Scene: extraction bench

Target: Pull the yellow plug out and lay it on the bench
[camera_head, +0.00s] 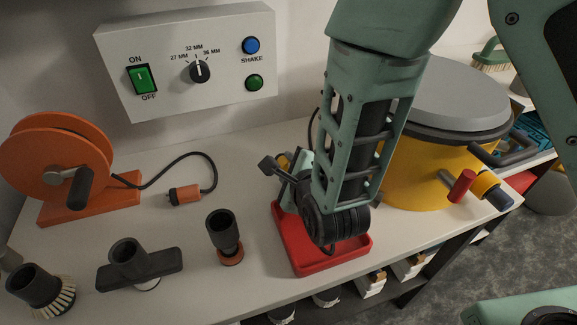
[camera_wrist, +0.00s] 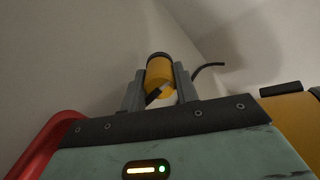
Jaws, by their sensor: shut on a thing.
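The yellow plug (camera_wrist: 160,74) sits between the two grey fingers of my gripper (camera_wrist: 158,88) in the wrist view. The fingers are shut on its sides. Its end toward the wall is dark, and a black cable (camera_wrist: 208,67) shows just right of it. In the head view my arm hides most of the gripper; only a small yellow patch (camera_head: 284,161) shows by it, and a black cable (camera_head: 312,128) curves up behind the arm. Whether the plug is still in a socket is hidden.
A red tray (camera_head: 289,252) lies under my wrist. A yellow drum with a grey lid (camera_head: 450,92) stands close on the right. An orange cable reel (camera_head: 50,160), an orange plug (camera_head: 187,194) and dark nozzles (camera_head: 128,262) are on the left. Bare bench lies between them.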

